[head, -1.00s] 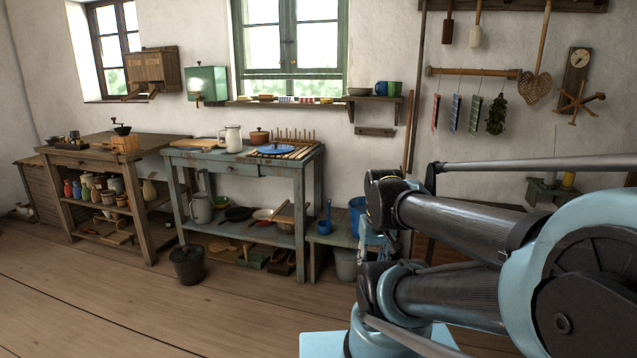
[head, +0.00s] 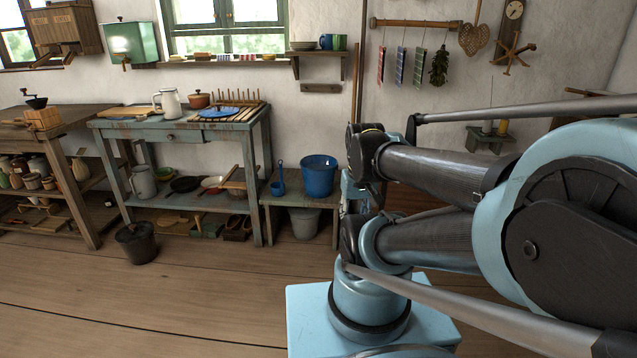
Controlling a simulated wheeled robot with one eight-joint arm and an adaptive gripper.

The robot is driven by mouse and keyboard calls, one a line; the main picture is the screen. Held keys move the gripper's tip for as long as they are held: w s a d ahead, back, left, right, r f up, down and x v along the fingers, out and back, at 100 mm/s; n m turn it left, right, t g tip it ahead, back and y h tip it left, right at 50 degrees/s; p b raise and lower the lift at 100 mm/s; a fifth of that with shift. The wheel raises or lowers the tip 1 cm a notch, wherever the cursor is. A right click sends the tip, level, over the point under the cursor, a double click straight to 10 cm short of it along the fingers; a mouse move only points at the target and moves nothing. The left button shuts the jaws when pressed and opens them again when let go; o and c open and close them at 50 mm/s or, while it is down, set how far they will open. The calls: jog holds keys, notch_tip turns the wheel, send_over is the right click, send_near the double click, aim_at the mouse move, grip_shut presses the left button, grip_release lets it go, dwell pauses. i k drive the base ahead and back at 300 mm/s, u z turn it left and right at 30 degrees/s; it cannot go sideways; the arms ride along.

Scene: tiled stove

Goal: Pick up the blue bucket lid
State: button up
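A flat blue round disc, which looks like the blue bucket lid (head: 219,113), lies on the wooden slatted rack on top of the worn blue-grey table. The blue bucket (head: 318,178) stands upright and open on a low bench to the right of that table. My folded arm fills the right side of the head view, well apart from the lid. I cannot make out my gripper's fingers in this view.
A blue ladle-like vessel (head: 278,180) stands beside the bucket, and a grey bucket (head: 304,222) is under the bench. A white jug (head: 167,104) and a brown pot (head: 199,100) stand left of the lid. A dark bucket (head: 137,243) stands on the floor.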

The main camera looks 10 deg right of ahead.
aim_at(216, 111)
jog(key=u, duration=0.4)
jog(key=i, duration=1.3)
jog(key=u, duration=0.45)
jog(key=i, duration=0.75)
jog(key=z, duration=0.05)
